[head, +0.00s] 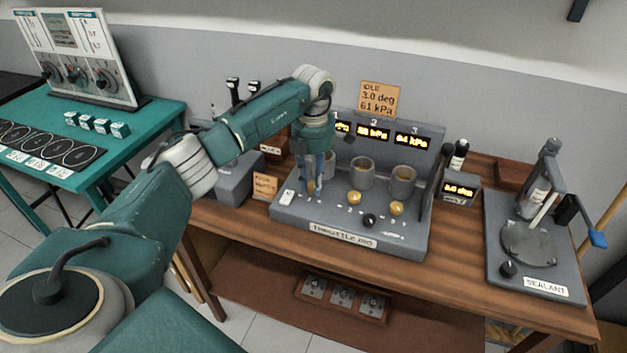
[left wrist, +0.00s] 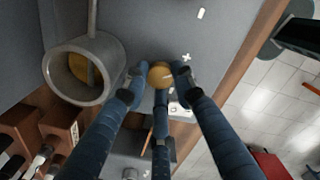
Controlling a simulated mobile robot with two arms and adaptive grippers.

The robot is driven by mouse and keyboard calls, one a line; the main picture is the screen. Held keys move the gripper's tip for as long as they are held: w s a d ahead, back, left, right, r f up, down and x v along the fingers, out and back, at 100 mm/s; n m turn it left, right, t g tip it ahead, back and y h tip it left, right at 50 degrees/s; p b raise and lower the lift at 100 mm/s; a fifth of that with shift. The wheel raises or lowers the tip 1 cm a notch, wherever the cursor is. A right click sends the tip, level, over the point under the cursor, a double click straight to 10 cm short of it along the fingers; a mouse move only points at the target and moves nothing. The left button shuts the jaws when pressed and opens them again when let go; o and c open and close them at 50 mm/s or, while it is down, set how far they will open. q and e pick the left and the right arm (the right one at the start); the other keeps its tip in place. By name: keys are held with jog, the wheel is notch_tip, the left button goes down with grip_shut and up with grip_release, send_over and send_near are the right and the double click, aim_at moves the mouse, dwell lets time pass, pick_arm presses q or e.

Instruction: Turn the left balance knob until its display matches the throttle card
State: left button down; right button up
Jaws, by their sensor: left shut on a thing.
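The throttle rig (head: 345,240) stands on the wooden bench. My left gripper (head: 315,188) points down at its left end, shut on the left balance knob. In the left wrist view the brass knob (left wrist: 159,71) sits between the blue fingertips, beside a grey cylinder (left wrist: 84,70). The throttle card (head: 380,98) above the rig reads IDLE, 3.0 deg, 61 kPa. The left display (head: 342,127) is partly hidden by my arm; only "kPa" shows. The middle display (head: 373,132) is hard to read. The right display (head: 412,141) seems to read 64 kPa.
Two more brass knobs (head: 354,198) and a black knob (head: 370,220) sit on the rig's front. A small display box (head: 459,189) stands to its right, then a sealant stand (head: 535,245). A teal table (head: 150,112) is at the left.

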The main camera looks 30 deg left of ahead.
aim_at(313, 185)
pick_arm(q)
jog(key=n, duration=0.5)
jog(key=shift+r, duration=0.1)
jog(key=n, duration=0.5)
jog(key=shift+n, duration=0.3)
dwell(0.3)
jog(key=c, duration=1.4)
grip_release()
notch_tip(313, 185, up, 12)
